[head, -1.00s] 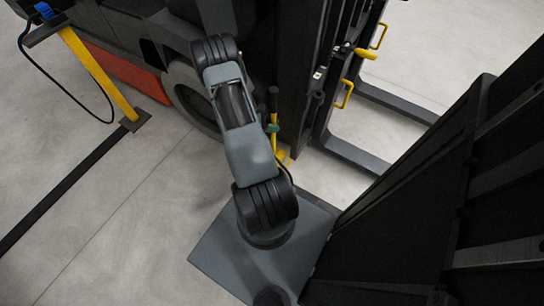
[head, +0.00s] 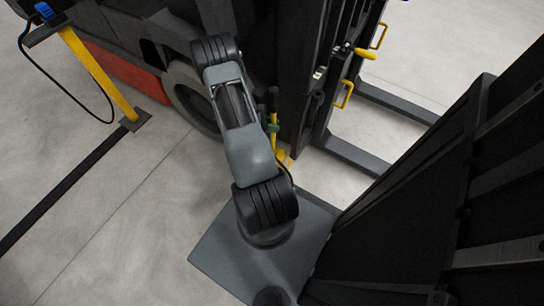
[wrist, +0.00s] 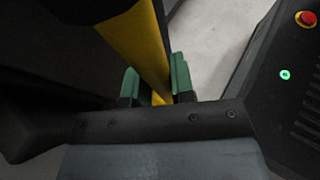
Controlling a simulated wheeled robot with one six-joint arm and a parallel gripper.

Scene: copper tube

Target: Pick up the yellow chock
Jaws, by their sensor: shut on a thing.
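The yellow chock (head: 283,157) shows in the head view as a small yellow piece low beside the forklift, partly hidden behind my arm. A thin yellow upright part (head: 274,117) stands above it. My gripper (wrist: 158,86) has green fingertips and is shut on a long yellow part (wrist: 138,42) in the wrist view. This part runs from the top of the picture down between the fingers. In the head view a green fingertip (head: 272,128) shows at the upright part. I cannot tell whether the chock touches the floor.
The forklift's wheel (head: 192,95) and dark mast (head: 295,80) stand close to my arm. Its forks (head: 355,153) reach out to the right. A yellow post (head: 98,74) with a cable stands at left. Bare floor (head: 110,190) lies at lower left.

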